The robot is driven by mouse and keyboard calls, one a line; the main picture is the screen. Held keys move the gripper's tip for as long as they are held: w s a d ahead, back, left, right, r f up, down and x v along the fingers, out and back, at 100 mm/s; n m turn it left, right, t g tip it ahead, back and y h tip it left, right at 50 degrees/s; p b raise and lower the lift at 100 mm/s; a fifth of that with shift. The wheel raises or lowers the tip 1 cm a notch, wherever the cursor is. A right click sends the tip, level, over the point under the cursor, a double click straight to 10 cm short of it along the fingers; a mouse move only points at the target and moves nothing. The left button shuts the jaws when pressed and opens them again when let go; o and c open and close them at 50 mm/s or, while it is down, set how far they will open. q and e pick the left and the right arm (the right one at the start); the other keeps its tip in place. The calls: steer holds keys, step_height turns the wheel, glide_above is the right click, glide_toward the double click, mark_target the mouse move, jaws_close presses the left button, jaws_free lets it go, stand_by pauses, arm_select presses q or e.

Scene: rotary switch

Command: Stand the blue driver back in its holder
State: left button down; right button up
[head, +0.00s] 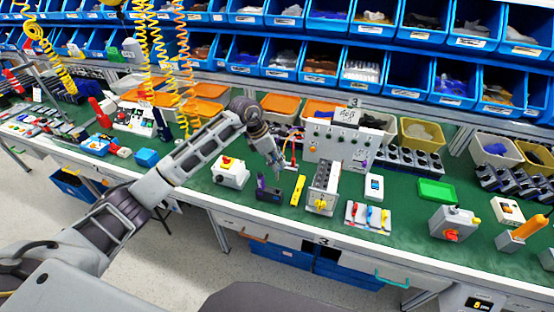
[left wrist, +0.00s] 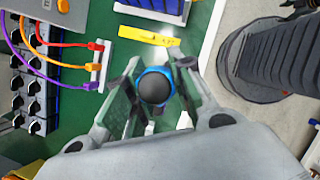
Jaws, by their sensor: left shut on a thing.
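The blue driver (left wrist: 155,87) shows end-on in the left wrist view, with a dark round cap and a blue rim. My left gripper (left wrist: 153,80) is shut on it, with a finger on either side. In the head view my left gripper (head: 277,163) hangs over the green bench, left of a yellow bar (head: 298,190); the driver is too small to make out there. A white rack with red, white, blue and yellow handles (head: 368,217) stands farther right; I cannot tell whether it is the driver's holder. My right gripper is not in view.
A white box with a red button (head: 231,173) is to the left. A grey panel (head: 334,139) with cables stands behind. Blue bins line the back. Some green bench is clear near the front.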

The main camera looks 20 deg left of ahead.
mark_target(277, 172)
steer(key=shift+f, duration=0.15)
arm_select(q)
steer(key=shift+b, duration=0.3)
steer(key=shift+f+b, duration=1.85)
steer(key=shift+f, duration=0.55)
steer(key=shift+f+b, duration=0.3)
steer(key=shift+f, duration=0.3)
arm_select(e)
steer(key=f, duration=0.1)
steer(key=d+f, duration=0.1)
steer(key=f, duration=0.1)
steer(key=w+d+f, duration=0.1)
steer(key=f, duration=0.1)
arm_select(q)
steer(key=shift+b, duration=0.3)
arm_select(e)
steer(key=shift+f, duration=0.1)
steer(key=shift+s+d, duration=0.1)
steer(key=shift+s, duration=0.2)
